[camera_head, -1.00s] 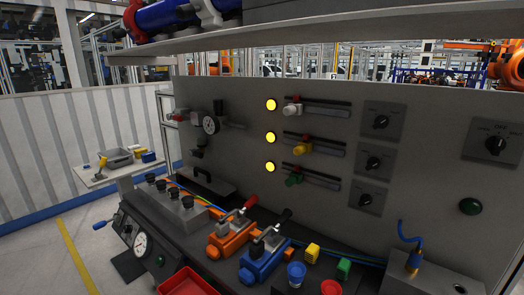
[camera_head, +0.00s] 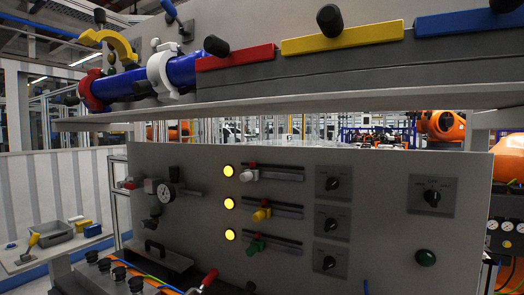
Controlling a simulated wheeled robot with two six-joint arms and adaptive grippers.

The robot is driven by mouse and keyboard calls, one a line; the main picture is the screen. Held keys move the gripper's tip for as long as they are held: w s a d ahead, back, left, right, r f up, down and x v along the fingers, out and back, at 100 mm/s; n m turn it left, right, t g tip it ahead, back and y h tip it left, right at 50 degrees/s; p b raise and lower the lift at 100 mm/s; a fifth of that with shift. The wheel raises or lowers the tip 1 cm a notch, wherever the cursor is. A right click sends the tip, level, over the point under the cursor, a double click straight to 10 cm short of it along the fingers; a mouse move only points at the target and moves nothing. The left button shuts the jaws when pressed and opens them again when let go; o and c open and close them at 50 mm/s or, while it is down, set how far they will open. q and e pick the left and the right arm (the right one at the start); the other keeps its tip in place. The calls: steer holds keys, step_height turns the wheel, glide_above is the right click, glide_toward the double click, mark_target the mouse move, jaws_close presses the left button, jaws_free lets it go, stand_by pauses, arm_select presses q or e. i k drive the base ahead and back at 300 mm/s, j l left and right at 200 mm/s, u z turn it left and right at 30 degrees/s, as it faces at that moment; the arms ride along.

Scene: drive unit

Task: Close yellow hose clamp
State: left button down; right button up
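The yellow hose clamp (camera_head: 112,42) is at the upper left, above the blue hose (camera_head: 128,84) on the upper shelf. It shows as a raised curved arc standing up off the hose, so it looks open. A red clamp (camera_head: 92,92) sits around the left end of the hose, and a white clamp (camera_head: 160,74) sits around it to the right of the yellow one. The lower part of the yellow clamp is hard to make out. Neither of my grippers is in view.
The shelf's front edge (camera_head: 300,103) runs across the view below the hose. Red (camera_head: 235,58), yellow (camera_head: 342,37) and blue (camera_head: 468,21) bars with black knobs are to the right. A grey panel (camera_head: 390,250) with dials and sliders stands below.

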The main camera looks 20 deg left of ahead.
mark_target(112, 34)
steer(key=k+j+u, duration=0.15)
steer(key=j+u, duration=0.15)
steer(key=u, duration=0.15)
steer(key=k+j+u, duration=0.1)
steer(key=j+u, duration=0.3)
steer(key=k+j+u, duration=0.1)
steer(key=j+u, duration=0.2)
steer(key=u, duration=0.15)
steer(key=i+j+z, duration=0.1)
steer(key=j+z, duration=0.15)
steer(key=z, duration=0.2)
steer(key=j+z, duration=0.2)
steer(key=z, duration=0.3)
steer(key=j+z, duration=0.3)
steer(key=z, duration=0.15)
